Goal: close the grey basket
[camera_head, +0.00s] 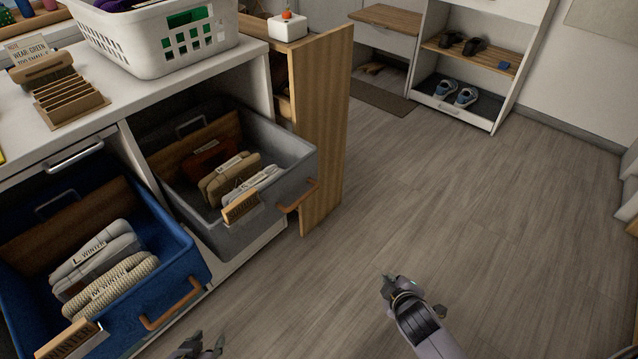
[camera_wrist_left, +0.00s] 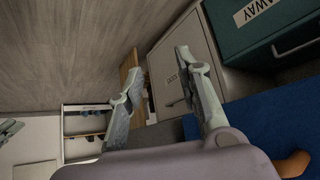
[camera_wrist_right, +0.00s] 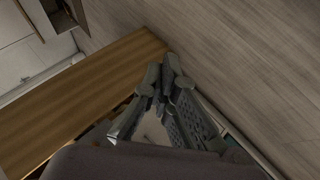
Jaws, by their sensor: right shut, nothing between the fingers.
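The grey basket (camera_head: 266,143) is pulled out of its cubby in the head view and stands open. It holds folded knitwear in brown, tan and pale grey. Its front has a wooden tag (camera_head: 242,206) and a brown handle (camera_head: 298,196). My left gripper (camera_head: 203,347) is at the bottom edge of the head view, nearer me than the basket and apart from it. In the left wrist view its fingers (camera_wrist_left: 158,68) are spread and empty. My right gripper (camera_head: 390,285) is over the floor, right of the basket and clear of it. Its fingers (camera_wrist_right: 167,68) are together and empty.
An open blue basket (camera_head: 185,245) with folded knitwear juts out left of the grey one. A wooden panel (camera_head: 322,130) stands just right of the grey basket. A white basket (camera_head: 150,45) sits on the counter above. The floor (camera_head: 480,200) to the right is clear.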

